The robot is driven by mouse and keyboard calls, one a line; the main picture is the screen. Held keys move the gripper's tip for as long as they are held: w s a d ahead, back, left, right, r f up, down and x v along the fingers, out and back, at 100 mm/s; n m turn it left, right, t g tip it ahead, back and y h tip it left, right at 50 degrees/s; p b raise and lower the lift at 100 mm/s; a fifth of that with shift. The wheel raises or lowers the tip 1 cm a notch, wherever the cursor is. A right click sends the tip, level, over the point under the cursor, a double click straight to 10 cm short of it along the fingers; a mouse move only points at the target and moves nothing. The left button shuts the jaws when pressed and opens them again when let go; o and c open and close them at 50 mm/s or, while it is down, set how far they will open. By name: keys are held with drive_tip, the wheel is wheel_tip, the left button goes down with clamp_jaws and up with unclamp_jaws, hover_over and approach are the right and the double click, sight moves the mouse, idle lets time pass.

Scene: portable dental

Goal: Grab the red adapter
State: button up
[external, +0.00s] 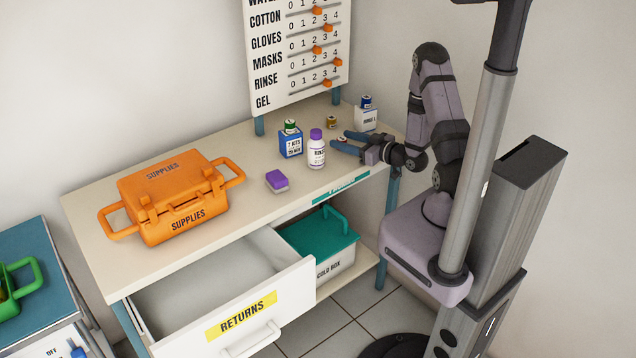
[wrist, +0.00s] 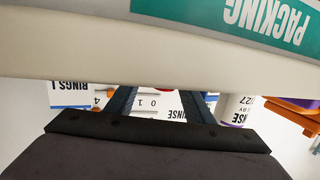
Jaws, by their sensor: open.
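I cannot make out a red adapter in the external view. My gripper (external: 340,139) is open, with its two blue fingers spread low over the right end of the bench (external: 240,235) and pointing left. I see nothing held between them. In the wrist view, the gripper (wrist: 157,97) shows partly behind the bench's front edge. A small reddish patch (wrist: 165,89) shows between the fingers, mostly hidden; I cannot tell what it is.
A white purple-capped bottle (external: 316,150) stands just left of the fingers, beside a blue box (external: 290,140). A white box (external: 366,119) and brown jar (external: 332,122) stand behind. A purple block (external: 277,180) and orange supplies case (external: 175,200) are further left. The returns drawer (external: 240,315) is open.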

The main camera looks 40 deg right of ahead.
sight(339, 137)
drive_tip(key=x, duration=0.2)
drive_tip(key=p+x, duration=0.1)
drive_tip(key=x, duration=0.1)
drive_tip(key=shift+a+r, duration=0.15)
drive_tip(key=shift+a, duration=0.2)
drive_tip(key=shift+w, duration=0.45)
drive_tip(key=c, duration=1.1)
